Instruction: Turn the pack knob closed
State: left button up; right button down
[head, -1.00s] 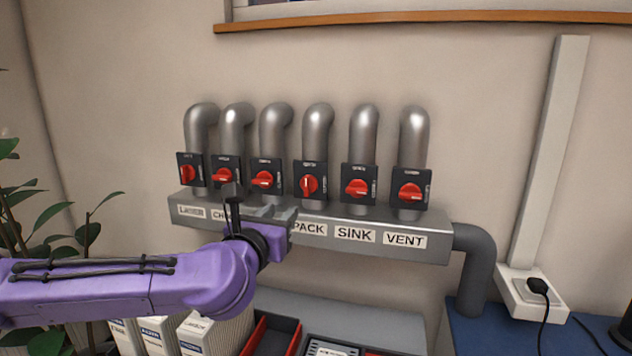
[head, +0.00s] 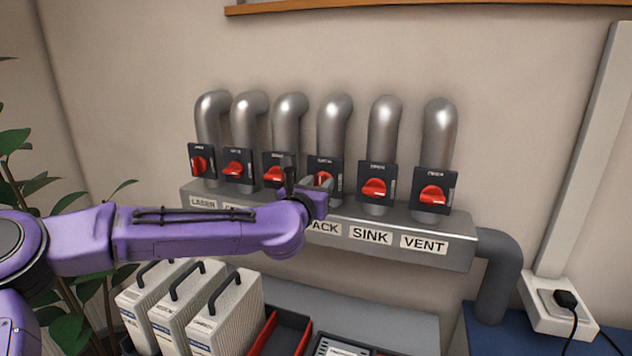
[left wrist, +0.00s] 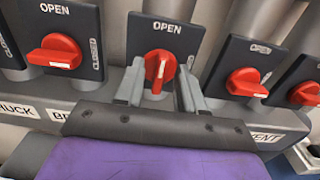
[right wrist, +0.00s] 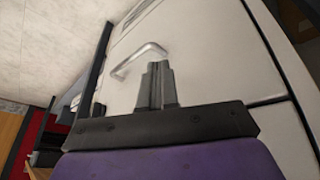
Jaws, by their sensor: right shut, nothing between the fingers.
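The pack knob is a red handle (head: 321,174) on a dark plate, fourth from the left in the row, partly hidden by my left gripper (head: 308,184) in the head view. My right gripper (right wrist: 157,84) is shut and empty, away from the valves.
Similar red knobs sit either side, including the sink knob (head: 375,188) and vent knob (head: 434,195). A grey labelled duct (head: 447,226) runs below them. White ribbed boxes (head: 236,312) stand lower left. A pale panel with a handle (right wrist: 140,60) faces my right gripper.

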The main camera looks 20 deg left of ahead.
pick_arm(q)
grip_shut()
jog(key=shift+f, duration=0.1)
jog(key=shift+m+b, duration=0.3)
jog(key=shift+m, duration=0.8)
jog(key=m, duration=0.3)
jog(key=shift+d+m, duration=0.15)
jog(key=shift+m, duration=0.15)
jog(key=m, duration=1.2)
jog(key=shift+d+f+p, duration=0.15)
jog(key=shift+f+p, duration=0.1)
jog(key=shift+p, duration=0.15)
jog(key=shift+f, duration=0.1)
